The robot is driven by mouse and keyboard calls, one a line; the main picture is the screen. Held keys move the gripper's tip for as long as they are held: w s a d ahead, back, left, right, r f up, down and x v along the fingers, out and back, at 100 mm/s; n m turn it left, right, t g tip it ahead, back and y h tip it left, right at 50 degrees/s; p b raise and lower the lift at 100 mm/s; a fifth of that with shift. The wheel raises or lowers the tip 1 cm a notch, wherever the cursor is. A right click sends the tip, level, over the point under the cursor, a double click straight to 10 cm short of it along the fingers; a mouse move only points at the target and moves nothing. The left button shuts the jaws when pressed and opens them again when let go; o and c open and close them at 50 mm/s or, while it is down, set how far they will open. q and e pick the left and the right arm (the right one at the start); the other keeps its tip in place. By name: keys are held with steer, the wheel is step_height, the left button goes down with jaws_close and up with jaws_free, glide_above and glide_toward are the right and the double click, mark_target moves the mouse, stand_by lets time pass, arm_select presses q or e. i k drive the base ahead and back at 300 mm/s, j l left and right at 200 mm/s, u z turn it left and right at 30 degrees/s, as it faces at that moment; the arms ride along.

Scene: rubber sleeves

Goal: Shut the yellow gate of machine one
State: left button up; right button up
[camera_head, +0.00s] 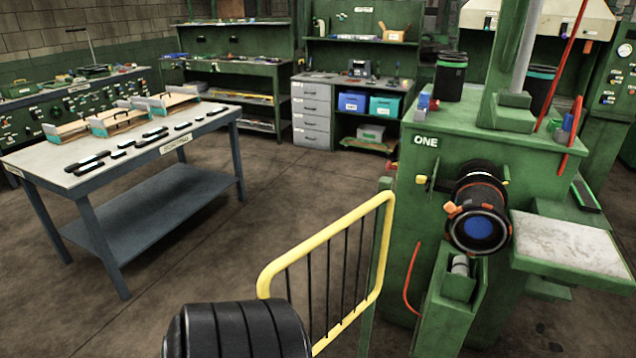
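The yellow gate (318,238) is a tubular frame with thin dark upright bars. Its far edge is by a green post (381,240) at the left side of the green machine marked ONE (455,145). The gate stands swung out from the machine, reaching toward me and to the left. Its near lower end runs behind a black ribbed rounded shape at the bottom edge, which hides part of it; I cannot tell if that shape is part of my arm. No gripper fingers show in this view.
A black cylinder with a blue centre and orange ring (478,215) sticks out of the machine's front. A pale-topped shelf (570,245) juts out right of it. A work table (60,168) with trays and dark tools stands left. The floor between table and gate is clear.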

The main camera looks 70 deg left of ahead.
mark_target(285, 260)
steer(key=k+j, duration=0.1)
steer(key=j, duration=0.9)
steer(key=k+j, duration=0.15)
steer(key=j, duration=0.35)
steer(key=k+j, duration=0.1)
steer(key=j, duration=0.95)
steer(key=k+z, duration=0.05)
